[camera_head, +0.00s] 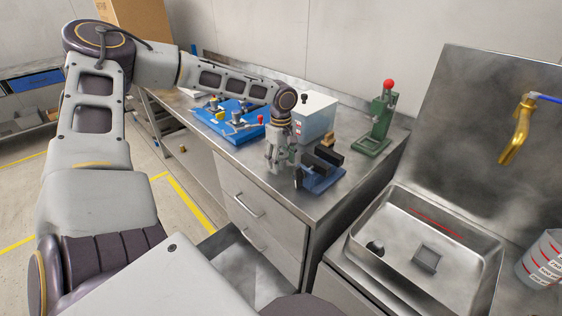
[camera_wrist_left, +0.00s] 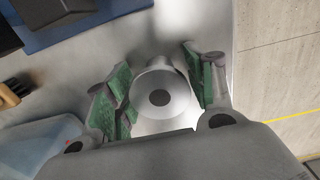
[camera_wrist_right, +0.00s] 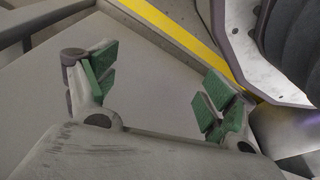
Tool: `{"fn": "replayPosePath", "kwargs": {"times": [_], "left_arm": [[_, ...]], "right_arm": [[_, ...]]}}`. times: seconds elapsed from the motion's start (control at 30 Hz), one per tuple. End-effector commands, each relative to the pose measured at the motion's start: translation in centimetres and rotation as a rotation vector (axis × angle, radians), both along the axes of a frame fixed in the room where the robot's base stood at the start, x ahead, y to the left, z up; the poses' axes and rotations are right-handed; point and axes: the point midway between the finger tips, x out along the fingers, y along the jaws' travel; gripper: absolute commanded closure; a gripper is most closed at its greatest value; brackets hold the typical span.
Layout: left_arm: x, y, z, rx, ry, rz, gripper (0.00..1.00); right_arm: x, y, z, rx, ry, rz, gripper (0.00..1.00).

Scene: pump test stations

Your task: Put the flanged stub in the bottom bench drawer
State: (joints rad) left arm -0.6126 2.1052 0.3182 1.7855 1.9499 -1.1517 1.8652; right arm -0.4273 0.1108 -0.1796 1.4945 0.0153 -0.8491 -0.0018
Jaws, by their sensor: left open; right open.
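The flanged stub (camera_wrist_left: 166,112) is a pale metal round piece with a dark centre hole. In the left wrist view it stands on the bench top between the fingers of my left gripper (camera_wrist_left: 158,80), which is open around it. In the head view my left gripper (camera_head: 283,168) is low over the bench's front edge and mostly hides the stub. The bottom bench drawer (camera_head: 228,262) is pulled open below, its grey inside visible and empty where it shows. My right gripper (camera_wrist_right: 155,88) is open and empty above a grey flat surface, apparently the drawer.
A blue fixture with dark blocks (camera_head: 322,180) sits right of my left gripper. A pale box (camera_head: 314,118), a green press (camera_head: 378,125) and a blue fixture plate (camera_head: 222,118) stand on the bench. A sink (camera_head: 430,240) is at right. The upper drawer (camera_head: 245,192) is shut.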

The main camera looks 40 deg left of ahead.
Motion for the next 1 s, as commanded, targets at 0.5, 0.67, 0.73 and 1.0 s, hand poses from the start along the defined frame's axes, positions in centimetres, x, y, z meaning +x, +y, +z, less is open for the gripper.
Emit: {"fn": "replayPosePath", "kwargs": {"times": [0.5, 0.67, 0.73, 1.0], "left_arm": [[0.0, 0.0, -0.2, 0.000, -0.001, 0.000, 0.47], [0.0, 0.0, -0.2, 0.000, 0.000, 0.000, 0.68], [0.0, 0.0, -0.2, 0.000, 0.000, 0.000, 0.77], [0.0, 0.0, -0.1, 0.000, -0.002, 0.000, 0.94]], "right_arm": [[-1.3, 0.3, -0.3, 0.003, 0.019, -0.001, 0.16], [-1.3, 0.3, -0.3, 0.004, 0.018, -0.001, 0.16], [-1.2, 0.3, -0.3, 0.004, 0.018, -0.001, 0.16], [-0.6, 0.3, -0.1, 0.003, 0.010, -0.001, 0.16]]}}
